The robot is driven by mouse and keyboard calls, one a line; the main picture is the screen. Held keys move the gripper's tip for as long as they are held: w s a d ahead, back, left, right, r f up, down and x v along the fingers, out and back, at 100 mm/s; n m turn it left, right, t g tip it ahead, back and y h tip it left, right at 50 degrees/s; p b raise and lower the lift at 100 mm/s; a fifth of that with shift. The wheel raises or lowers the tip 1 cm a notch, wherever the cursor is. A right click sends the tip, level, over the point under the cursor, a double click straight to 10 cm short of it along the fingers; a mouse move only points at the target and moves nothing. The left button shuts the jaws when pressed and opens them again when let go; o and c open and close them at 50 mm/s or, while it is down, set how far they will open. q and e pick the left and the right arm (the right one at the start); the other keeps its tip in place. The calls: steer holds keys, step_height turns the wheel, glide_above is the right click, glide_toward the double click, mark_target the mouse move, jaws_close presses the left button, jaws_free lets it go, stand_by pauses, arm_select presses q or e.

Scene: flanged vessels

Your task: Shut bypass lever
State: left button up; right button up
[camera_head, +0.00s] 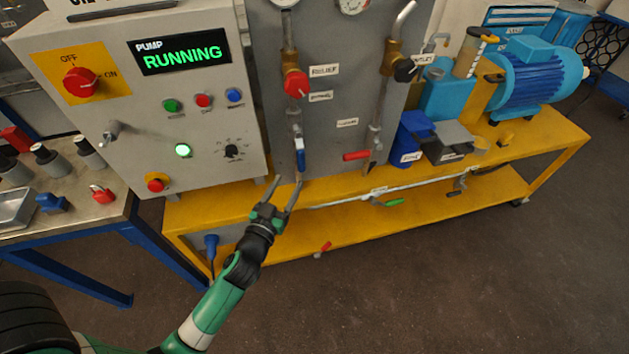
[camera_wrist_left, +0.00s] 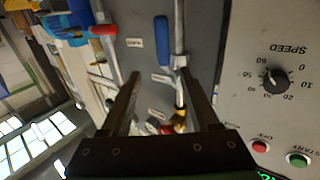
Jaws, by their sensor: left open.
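A blue-handled lever (camera_head: 300,158) sits low on the grey panel, on the left pipe, its handle pointing along the pipe. It also shows in the left wrist view (camera_wrist_left: 162,42), beside the pipe. A red-handled lever (camera_head: 356,155) on the right pipe lies across it. The labels are too small to read, so I cannot tell which is the bypass lever. My left gripper (camera_head: 288,181) is open and empty, its fingers pointing toward the panel just below the blue lever. In the left wrist view the open jaws (camera_wrist_left: 160,75) face the panel, the blue handle beyond them. My right gripper is not in view.
The control box (camera_head: 160,100) with a RUNNING display stands left of the pipes. A red knob (camera_head: 296,83) is above the blue lever. A green-handled lever (camera_head: 395,202) is on a low pipe along the yellow bench (camera_head: 330,222). The floor in front is clear.

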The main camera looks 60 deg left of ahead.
mark_target(299, 160)
arm_select(q)
steer(key=x, duration=1.2)
steer(key=shift+s+a+f, duration=0.25)
steer(key=shift+f, duration=0.05)
jaws_close()
stand_by(0.9)
